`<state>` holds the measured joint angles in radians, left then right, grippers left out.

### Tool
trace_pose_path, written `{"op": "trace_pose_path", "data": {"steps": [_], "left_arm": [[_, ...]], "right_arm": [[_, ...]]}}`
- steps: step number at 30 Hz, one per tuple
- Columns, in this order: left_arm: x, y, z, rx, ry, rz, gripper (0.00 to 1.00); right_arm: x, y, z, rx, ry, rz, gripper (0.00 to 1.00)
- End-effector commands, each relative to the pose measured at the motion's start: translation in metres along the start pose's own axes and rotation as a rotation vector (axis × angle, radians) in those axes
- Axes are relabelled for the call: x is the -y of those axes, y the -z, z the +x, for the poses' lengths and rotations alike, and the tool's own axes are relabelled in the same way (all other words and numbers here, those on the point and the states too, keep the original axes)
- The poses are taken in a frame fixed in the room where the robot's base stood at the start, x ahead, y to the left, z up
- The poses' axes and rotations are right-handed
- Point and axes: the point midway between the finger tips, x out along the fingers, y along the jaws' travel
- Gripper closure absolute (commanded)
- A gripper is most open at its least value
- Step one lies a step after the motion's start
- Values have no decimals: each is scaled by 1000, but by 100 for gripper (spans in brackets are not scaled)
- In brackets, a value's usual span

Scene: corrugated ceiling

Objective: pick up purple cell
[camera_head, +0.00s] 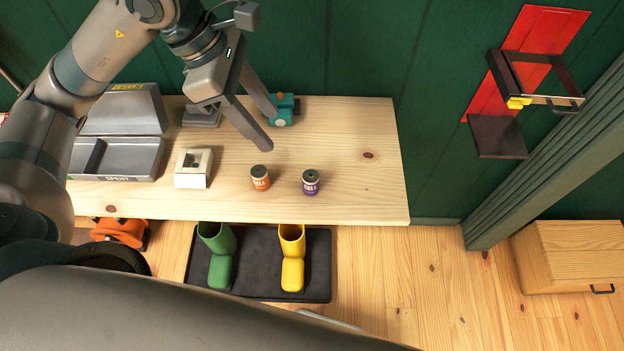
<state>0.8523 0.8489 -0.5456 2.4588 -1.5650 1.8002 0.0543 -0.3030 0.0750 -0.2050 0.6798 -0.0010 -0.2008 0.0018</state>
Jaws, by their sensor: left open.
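The purple cell (310,182) is a small purple cylinder with a dark top and light lettering. It stands upright on the wooden table (365,130), right of the middle. An orange cell (260,178) of the same shape stands upright to its left. My left gripper (262,130) is open and empty, above the table, up and to the left of the purple cell and apart from it. My right gripper is not in view.
A cream box (193,168) with a square opening and a grey open case (118,155) lie left of the cells. A teal device (283,110) sits behind the gripper. Green (221,258) and yellow (292,260) boots stand on a dark mat below. The table's right side is clear.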

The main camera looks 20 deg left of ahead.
Motion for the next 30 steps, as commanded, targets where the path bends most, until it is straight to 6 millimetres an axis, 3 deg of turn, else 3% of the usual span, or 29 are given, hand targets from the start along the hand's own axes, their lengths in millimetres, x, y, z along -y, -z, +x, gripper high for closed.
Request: {"op": "trace_pose_path", "data": {"steps": [8, 13, 21, 30], "left_arm": [[0, 0, 2, 0, 2, 0, 52], [1, -1, 15, 1, 5, -1, 52], [2, -1, 57, 0, 8, -1, 52], [1, -1, 106, 0, 5, -3, 52]], "right_arm": [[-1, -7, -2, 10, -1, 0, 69], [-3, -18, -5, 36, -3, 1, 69], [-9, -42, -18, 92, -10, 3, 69], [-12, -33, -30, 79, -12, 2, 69]]}}
